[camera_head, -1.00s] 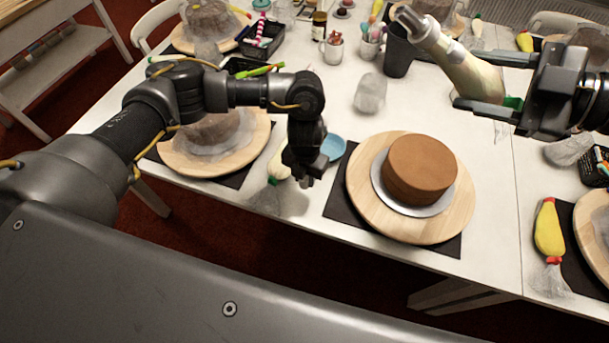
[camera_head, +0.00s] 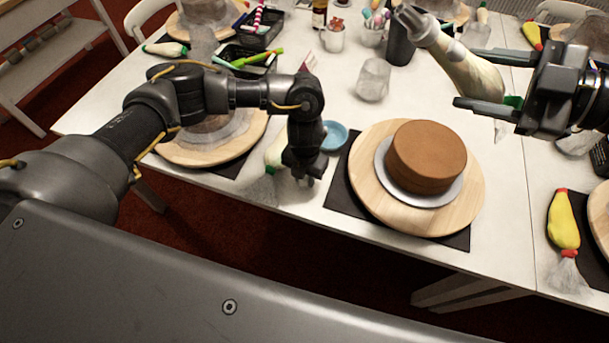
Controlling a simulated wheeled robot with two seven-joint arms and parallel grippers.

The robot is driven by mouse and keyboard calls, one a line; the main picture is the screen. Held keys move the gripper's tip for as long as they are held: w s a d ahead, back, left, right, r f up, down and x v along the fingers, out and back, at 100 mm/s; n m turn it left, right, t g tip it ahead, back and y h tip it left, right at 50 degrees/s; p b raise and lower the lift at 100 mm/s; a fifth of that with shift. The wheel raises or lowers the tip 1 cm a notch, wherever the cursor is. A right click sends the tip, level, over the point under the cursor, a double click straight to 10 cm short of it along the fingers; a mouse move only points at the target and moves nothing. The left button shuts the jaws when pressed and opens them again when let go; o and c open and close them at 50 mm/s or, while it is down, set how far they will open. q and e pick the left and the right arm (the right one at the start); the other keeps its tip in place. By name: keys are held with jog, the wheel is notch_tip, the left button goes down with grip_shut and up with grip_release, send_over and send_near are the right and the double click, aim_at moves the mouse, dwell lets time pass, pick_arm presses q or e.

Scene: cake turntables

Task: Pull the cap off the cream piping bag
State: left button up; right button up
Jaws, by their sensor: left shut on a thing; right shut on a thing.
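The cream piping bag (camera_head: 472,77) is held up at the upper right by my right gripper (camera_head: 480,82), whose fingers are shut around its body. Its bare grey nozzle (camera_head: 411,19) points up and left, and no cap shows on it. A green band (camera_head: 513,101) shows at the bag's lower end by the fingers. My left gripper (camera_head: 308,176) points down low over the front of the table, well away from the held bag. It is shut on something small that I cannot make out.
Another pale piping bag (camera_head: 275,152) lies beside my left gripper. A brown cake (camera_head: 427,155) stands on a wooden turntable (camera_head: 375,200), with a blue bowl (camera_head: 336,135) to its left. A clear cup (camera_head: 373,80) stands behind. A yellow piping bag (camera_head: 563,220) lies at right.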

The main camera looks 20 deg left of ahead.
pick_arm(q)
jog(key=shift+f, duration=0.25)
pick_arm(e)
jog(key=shift+f, duration=0.15)
pick_arm(q)
jog(key=o, duration=1)
jog(key=shift+r, duration=0.1)
notch_tip(320, 180, up, 6)
jog(key=p, duration=0.5)
pick_arm(e)
notch_tip(320, 180, up, 6)
jog(key=shift+f, duration=0.25)
jog(key=shift+o, duration=0.3)
jog(key=shift+c, duration=0.4)
